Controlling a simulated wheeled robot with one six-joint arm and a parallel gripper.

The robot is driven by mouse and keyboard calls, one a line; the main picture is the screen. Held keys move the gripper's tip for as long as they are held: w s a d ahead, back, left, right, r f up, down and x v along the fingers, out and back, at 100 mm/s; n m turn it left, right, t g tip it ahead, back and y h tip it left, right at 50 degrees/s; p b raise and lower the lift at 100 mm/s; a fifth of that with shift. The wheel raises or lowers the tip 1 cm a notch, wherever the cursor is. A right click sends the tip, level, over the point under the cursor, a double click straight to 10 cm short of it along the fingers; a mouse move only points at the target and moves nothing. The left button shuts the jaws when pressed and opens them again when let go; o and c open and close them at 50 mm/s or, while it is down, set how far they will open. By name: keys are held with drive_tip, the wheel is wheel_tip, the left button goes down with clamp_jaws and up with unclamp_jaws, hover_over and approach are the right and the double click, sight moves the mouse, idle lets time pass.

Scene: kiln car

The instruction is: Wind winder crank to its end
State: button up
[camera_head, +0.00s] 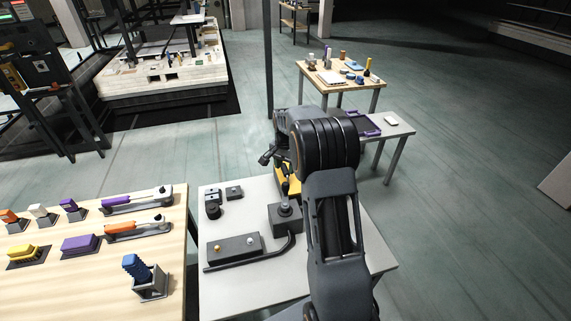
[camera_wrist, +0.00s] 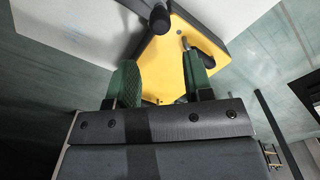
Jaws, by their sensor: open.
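The winder appears to be the yellow-bodied device (camera_head: 291,186) on the grey table, mostly hidden behind my arm in the head view. In the wrist view its yellow face (camera_wrist: 168,72) fills the space between and beyond my fingers. A dark bar with a round black knob (camera_wrist: 160,19) crosses the top of that face; it looks like the crank. A small metal pin and a second dark bar (camera_wrist: 207,46) show by the right finger. My gripper (camera_wrist: 162,75) is open, its green fingers apart over the yellow face. I cannot tell whether either finger touches anything.
The grey table (camera_head: 240,293) also holds a dark box with two knobs (camera_head: 234,248), a joystick-like unit (camera_head: 285,214) and small dark blocks. A wooden table (camera_head: 60,297) with tools stands at left. Smaller tables stand behind. Floor at right is clear.

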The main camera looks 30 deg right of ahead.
sight(286, 183)
drive_tip(key=shift+f+b, duration=2.85)
drive_tip(key=shift+f, duration=1.4)
drive_tip(key=shift+r, duration=0.2)
drive_tip(key=shift+f, duration=0.15)
drive_tip(key=shift+c, duration=0.3)
